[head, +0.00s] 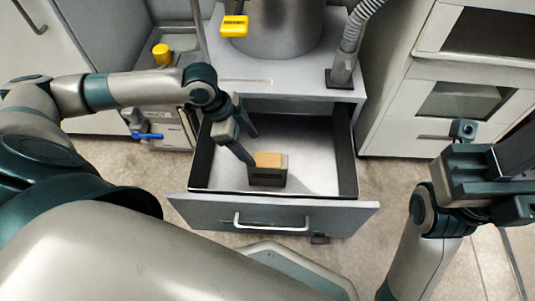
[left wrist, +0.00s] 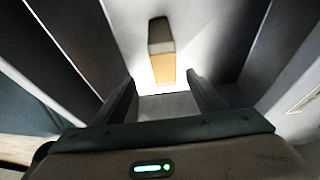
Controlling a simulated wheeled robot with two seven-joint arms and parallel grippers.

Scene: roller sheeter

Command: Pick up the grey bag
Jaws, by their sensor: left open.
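The grey bag (head: 267,177) is a small boxy thing with a dark grey body and a tan top. It sits on the pale floor of the open drawer (head: 273,215), near its front wall. My left gripper (head: 253,149) is open, reaching down into the drawer with its fingers just behind and left of the bag. In the left wrist view the bag (left wrist: 160,38) shows ahead of the open fingers (left wrist: 160,78), its tan part nearest them, with nothing held. My right arm's end (head: 480,175) is at the right edge, away from the drawer; its jaws are unclear.
Above stands a machine with a steel drum (head: 275,35) and a grey hose (head: 352,35). A white cabinet (head: 450,100) is at right, a blue-handled valve (head: 147,136) at left. The drawer's right half is empty.

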